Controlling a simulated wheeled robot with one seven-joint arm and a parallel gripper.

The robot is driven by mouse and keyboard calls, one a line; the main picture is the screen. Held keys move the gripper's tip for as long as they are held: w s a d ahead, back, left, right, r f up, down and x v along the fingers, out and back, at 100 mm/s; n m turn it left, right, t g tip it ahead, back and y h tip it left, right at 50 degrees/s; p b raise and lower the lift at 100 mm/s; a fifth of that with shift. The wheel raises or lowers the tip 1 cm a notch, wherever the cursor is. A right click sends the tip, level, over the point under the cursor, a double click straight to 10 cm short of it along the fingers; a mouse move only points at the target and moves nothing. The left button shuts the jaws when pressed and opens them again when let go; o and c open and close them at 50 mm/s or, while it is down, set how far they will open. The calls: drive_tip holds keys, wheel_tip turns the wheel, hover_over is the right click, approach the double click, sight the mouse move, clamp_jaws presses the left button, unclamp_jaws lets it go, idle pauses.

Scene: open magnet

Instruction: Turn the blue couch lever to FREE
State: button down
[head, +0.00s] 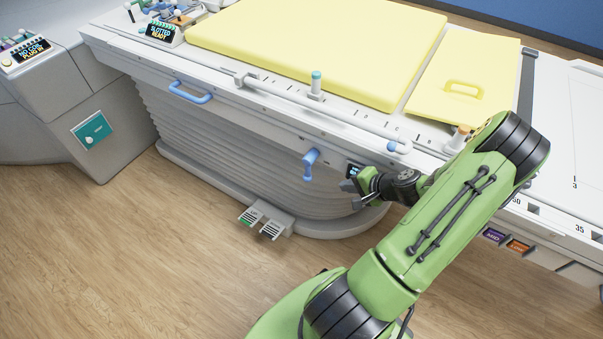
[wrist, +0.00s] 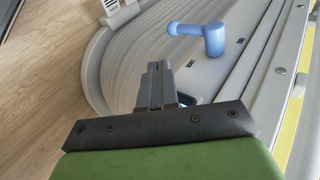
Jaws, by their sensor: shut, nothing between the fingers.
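The blue couch lever (head: 310,162) sits on the side of the white couch, just under its top edge. In the head view its arm points downward. In the wrist view the lever (wrist: 212,38) shows ahead of my fingers, with its arm pointing left from a thick round hub. My gripper (head: 350,194) is to the right of the lever and a little lower, apart from it. In the wrist view my gripper (wrist: 160,70) has its fingers together and empty.
A small dark display (head: 354,170) on the couch side is partly behind my gripper. A blue grab handle (head: 190,93) is farther left. A blue-ended rail (head: 392,146) runs along the couch edge. Foot pedals (head: 265,221) stand below. Wooden floor in front is clear.

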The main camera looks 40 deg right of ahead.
drive_tip(key=shift+s+d, duration=0.1)
drive_tip(key=shift+s, duration=0.05)
drive_tip(key=b, duration=0.4)
approach(311, 178)
drive_tip(key=d+x, duration=0.1)
drive_tip(key=x, duration=0.5)
drive_tip(key=shift+w+a+f, duration=0.15)
drive_tip(key=shift+w+a, duration=0.05)
drive_tip(key=shift+a, duration=0.35)
